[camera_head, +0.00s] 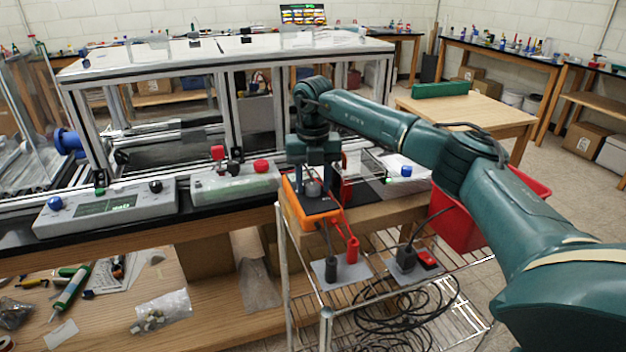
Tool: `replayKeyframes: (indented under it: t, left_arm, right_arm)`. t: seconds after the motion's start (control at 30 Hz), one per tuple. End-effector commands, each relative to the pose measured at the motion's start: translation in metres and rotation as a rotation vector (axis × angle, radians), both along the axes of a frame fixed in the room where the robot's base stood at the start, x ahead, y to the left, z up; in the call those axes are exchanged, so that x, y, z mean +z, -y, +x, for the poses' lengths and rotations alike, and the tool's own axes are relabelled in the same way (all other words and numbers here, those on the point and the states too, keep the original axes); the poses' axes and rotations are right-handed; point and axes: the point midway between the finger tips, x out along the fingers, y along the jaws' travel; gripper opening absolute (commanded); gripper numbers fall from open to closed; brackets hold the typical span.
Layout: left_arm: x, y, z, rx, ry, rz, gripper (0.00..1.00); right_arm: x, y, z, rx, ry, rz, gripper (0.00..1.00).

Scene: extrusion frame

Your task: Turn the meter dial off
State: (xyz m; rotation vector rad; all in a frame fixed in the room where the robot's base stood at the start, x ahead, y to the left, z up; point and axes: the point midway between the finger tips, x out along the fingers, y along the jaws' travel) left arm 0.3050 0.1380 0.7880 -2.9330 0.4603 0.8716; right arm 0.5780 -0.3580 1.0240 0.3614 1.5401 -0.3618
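The orange meter (297,209) with a dark face lies near the front edge of the bench, in the middle of the camera_head view. Its round grey dial (313,188) shows on the upper part of the face. A black probe and a red probe hang at its lower end. My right arm comes in from the right, and my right gripper (318,178) points down right over the dial. Its fingers are small and dark here, so I cannot tell whether they are open, or whether they touch the dial. My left gripper is not in view.
A control box (105,209) with blue and black knobs and a pale green box (236,185) with red knobs stand left of the meter. A metal extrusion frame (230,60) rises behind. A wire cart (380,290) with plugs and cables stands in front, and a red bin (455,225) right.

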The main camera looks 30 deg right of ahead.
Motion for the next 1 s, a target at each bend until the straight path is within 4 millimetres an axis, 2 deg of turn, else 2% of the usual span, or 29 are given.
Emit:
replayKeyframes:
  t: [0.07,0.4,0.73,1.0]
  left_arm:
    - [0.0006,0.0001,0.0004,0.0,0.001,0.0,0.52]
    - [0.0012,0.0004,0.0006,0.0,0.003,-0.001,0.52]
    - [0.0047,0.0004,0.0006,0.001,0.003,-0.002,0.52]
    - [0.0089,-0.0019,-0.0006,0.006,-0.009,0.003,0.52]
  right_arm:
    - [0.0002,0.0,0.0,0.0,0.0,0.0,0.36]
    - [0.0004,-0.0001,0.0,0.0,0.0,0.0,0.08]
    - [0.0015,-0.0002,0.0003,0.046,0.0,0.0,0.07]
    - [0.0023,-0.0004,0.0004,0.218,-0.001,0.0,0.07]
